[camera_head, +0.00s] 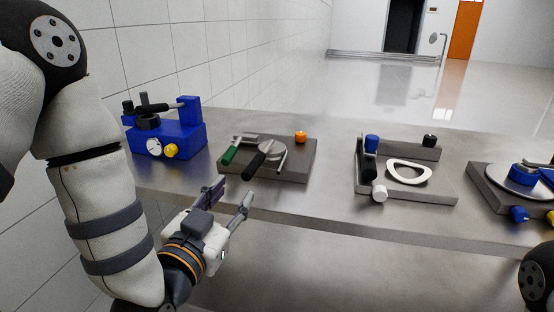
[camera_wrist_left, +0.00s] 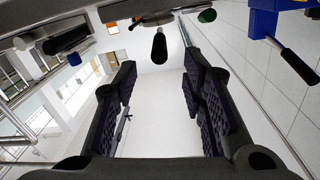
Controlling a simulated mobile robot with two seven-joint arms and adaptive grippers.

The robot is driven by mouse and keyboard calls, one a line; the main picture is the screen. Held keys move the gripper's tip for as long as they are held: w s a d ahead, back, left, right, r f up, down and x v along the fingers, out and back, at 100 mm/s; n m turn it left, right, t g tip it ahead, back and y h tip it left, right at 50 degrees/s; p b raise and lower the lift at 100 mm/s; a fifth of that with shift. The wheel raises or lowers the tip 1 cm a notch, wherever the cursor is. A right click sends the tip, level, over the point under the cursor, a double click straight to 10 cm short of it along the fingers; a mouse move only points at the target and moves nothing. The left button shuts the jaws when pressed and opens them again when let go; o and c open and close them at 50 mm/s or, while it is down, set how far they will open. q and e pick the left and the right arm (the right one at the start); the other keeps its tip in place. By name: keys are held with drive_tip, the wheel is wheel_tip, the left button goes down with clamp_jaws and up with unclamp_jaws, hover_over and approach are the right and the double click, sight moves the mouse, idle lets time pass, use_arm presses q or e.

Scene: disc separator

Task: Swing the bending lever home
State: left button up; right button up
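A grey base plate (camera_head: 302,172) on the bench carries a round metal disc (camera_head: 272,146), a green-handled lever (camera_head: 229,152), a black-handled lever (camera_head: 256,164) and an orange knob (camera_head: 301,137). It looks like the bending device; which handle is the bending lever I cannot tell for sure. My left gripper (camera_head: 230,198) is open and empty at the bench's front edge, in front of and apart from both handles. In the left wrist view, the black handle (camera_wrist_left: 159,46) shows beyond the open fingers (camera_wrist_left: 158,78), with the green handle tip (camera_wrist_left: 207,15) beside it. My right gripper is out of view.
A blue device (camera_head: 180,138) with a gauge and yellow knob stands to the left. To the right are a grey plate with a white ring (camera_head: 409,182) and a plate with a blue-topped disc (camera_head: 521,175). Bare steel bench (camera_head: 335,185) lies between the devices.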

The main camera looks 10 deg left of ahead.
sight(254, 161)
use_arm(q)
drive_tip(key=w, duration=0.7)
drive_tip(key=w+d+b, duration=0.1)
drive_tip(key=w, duration=0.3)
drive_tip(key=shift+w+r, duration=0.2)
drive_tip(key=shift+w, duration=0.05)
drive_tip(key=shift+c, duration=0.6)
clamp_jaws()
